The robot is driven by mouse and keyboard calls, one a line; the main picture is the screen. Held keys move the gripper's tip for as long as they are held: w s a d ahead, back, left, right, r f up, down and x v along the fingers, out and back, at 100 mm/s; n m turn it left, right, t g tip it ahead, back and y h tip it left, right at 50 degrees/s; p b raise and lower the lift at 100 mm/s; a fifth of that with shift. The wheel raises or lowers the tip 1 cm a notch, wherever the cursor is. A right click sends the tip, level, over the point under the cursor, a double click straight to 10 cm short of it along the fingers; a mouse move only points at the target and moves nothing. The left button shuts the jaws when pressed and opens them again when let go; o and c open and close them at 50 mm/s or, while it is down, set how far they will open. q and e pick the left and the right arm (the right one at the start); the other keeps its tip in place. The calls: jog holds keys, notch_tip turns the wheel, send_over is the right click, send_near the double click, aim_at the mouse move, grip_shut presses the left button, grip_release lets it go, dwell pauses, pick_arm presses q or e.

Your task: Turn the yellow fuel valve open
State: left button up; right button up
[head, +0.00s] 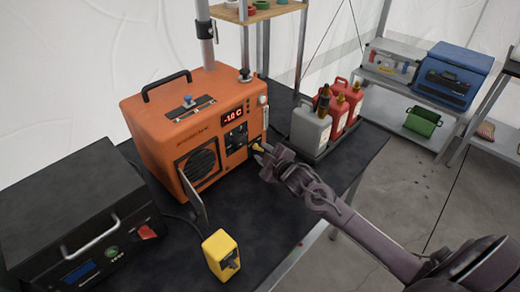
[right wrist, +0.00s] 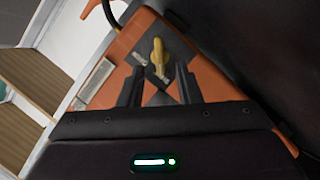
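The orange heater (head: 190,125) stands on the dark table, its display lit red. Its small yellow fuel valve (head: 257,147) is low on the right edge of the front. In the right wrist view the yellow valve handle (right wrist: 158,52) sits on a dark plate, lengthwise up and down the picture. My right gripper (head: 266,160) is close to the valve. In the wrist view its two fingers (right wrist: 159,78) are apart, with nothing between them, and the handle shows just beyond the tips, roughly centred. Whether they touch it cannot be told. My left gripper is out of view.
A black case (head: 75,215) is at the left, and a yellow device (head: 221,255) stands at the table's front. Red and grey canisters (head: 310,130) stand in a tray right of the heater, near my right arm. A shelf (head: 405,90) is at the back right.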

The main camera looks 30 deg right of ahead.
jog(key=shift+w+f, duration=0.15)
jog(key=shift+w, duration=0.5)
jog(key=shift+w+f, duration=0.1)
jog(key=shift+w, duration=0.2)
jog(key=shift+w+f, duration=0.1)
jog(key=shift+w, duration=0.05)
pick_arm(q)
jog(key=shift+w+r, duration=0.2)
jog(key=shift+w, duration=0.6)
pick_arm(e)
grip_shut()
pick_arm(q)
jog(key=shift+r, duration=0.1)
